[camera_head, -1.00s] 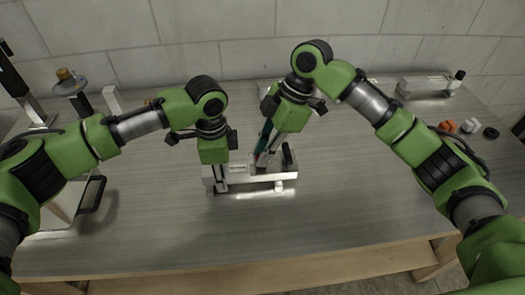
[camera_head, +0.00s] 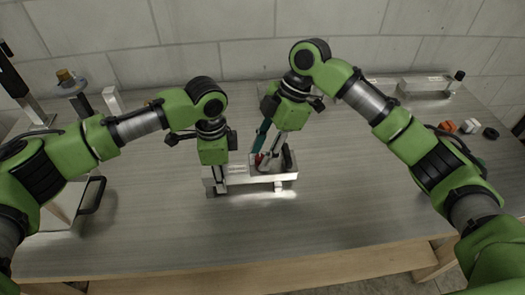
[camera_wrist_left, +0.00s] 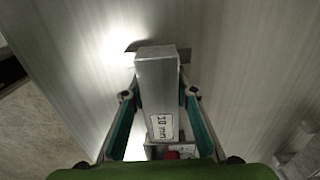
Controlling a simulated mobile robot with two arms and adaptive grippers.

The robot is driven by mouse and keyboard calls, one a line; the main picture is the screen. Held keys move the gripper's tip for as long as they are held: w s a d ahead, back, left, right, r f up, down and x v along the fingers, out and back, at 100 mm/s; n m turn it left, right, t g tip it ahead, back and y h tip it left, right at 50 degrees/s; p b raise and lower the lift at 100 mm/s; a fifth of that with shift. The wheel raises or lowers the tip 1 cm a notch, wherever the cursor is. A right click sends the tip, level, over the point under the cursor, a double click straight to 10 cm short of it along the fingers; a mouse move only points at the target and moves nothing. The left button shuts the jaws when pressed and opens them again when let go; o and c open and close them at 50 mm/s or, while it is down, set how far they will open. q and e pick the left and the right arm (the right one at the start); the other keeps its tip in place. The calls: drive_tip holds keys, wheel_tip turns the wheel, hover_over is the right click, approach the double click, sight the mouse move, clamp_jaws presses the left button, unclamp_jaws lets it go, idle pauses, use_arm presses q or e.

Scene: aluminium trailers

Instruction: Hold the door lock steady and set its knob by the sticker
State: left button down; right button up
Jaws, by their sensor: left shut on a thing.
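The door lock (camera_head: 262,179) is a long silver metal body lying on the table, with an upright black part near its right end. A small red part (camera_head: 258,160) shows beside the right fingers; I cannot tell whether it is the knob. My left gripper (camera_head: 218,184) is shut on the lock's left end. In the left wrist view the lock's metal bar (camera_wrist_left: 157,85) sits between teal finger pads and bears a white sticker (camera_wrist_left: 162,127) reading what looks like "20 mm". My right gripper (camera_head: 265,158) points down over the lock's right half; its fingertip contact is unclear.
Another silver lock-like bar (camera_head: 425,84) stands at the back right. Small orange, white and black pieces (camera_head: 470,127) lie at the right. A stand with a disc (camera_head: 70,84) and a black-handled metal piece (camera_head: 92,195) are at the left. The table front is clear.

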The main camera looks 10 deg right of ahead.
drive_tip(key=shift+r, duration=0.1)
drive_tip(key=v, duration=1.1)
drive_tip(key=shift+d+r, duration=0.3)
drive_tip(key=shift+r, duration=0.05)
drive_tip(key=shift+w, duration=0.1)
use_arm(q)
drive_tip(key=c, duration=1.6)
unclamp_jaws()
drive_tip(key=shift+o, duration=0.2)
